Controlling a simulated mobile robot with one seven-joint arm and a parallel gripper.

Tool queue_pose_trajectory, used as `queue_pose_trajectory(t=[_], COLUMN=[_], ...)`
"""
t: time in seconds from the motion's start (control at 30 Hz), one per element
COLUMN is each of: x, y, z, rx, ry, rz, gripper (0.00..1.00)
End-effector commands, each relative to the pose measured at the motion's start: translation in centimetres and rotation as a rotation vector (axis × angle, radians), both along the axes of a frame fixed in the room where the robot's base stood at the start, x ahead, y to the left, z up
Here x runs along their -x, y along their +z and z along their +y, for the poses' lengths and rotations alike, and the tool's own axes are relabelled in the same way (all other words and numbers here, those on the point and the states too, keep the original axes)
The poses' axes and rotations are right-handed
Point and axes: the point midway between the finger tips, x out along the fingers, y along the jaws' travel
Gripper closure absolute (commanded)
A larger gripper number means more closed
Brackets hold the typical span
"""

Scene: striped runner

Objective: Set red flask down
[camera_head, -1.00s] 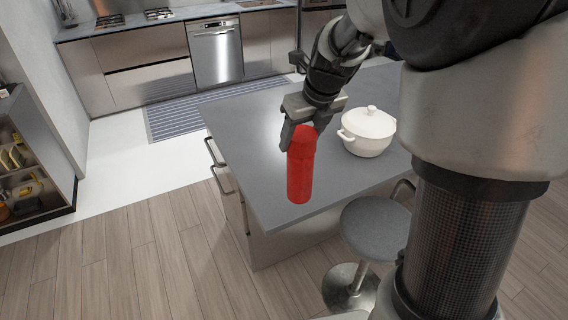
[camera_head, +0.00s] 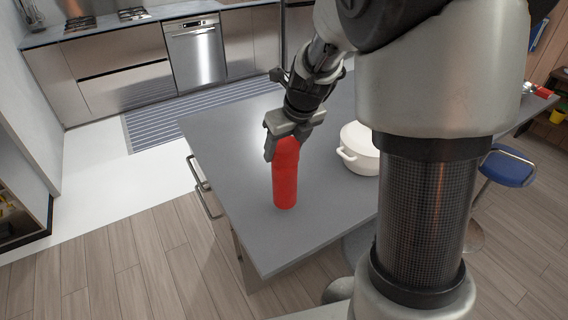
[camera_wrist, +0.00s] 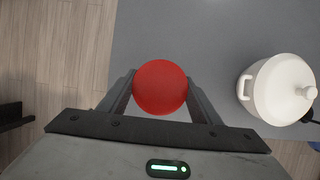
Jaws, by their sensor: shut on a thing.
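The red flask (camera_head: 285,180) is upright over the grey island top (camera_head: 240,215), close to its left edge. I cannot tell whether its base touches the surface. My gripper (camera_head: 283,143) is shut on the upper part of the flask. In the wrist view the round red top of the flask (camera_wrist: 160,87) sits between the two fingers of my gripper (camera_wrist: 160,95), with the grey counter behind it.
A white lidded pot (camera_head: 358,150) stands on the island to the right of the flask, and it also shows in the wrist view (camera_wrist: 280,90). A blue stool (camera_head: 508,168) is at the right. The counter around the flask is clear.

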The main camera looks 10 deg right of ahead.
Motion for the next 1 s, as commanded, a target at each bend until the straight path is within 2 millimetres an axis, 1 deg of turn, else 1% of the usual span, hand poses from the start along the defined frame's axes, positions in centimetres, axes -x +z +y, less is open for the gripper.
queue_pose_trajectory(t=[0.07, 0.3, 0.63, 0.67, 0.7, 0.77, 1.0], x=[0.0, 0.0, 0.0, 0.0, 0.0, 0.0, 0.0], y=[-0.5, -3.7, -4.0, -4.1, -4.0, -4.0, -4.0], z=[-0.1, -0.1, 0.0, 0.0, 0.0, -0.1, -0.1], rx=[0.000, 0.000, 0.001, 0.001, 0.001, 0.001, 0.001], ry=[-0.001, -0.003, 0.000, 0.000, 0.000, 0.000, 0.000], rz=[-0.001, 0.000, -0.001, 0.000, -0.001, -0.001, 0.000], gripper=[0.87, 0.87, 0.87, 0.41, 0.34, 0.24, 0.23])
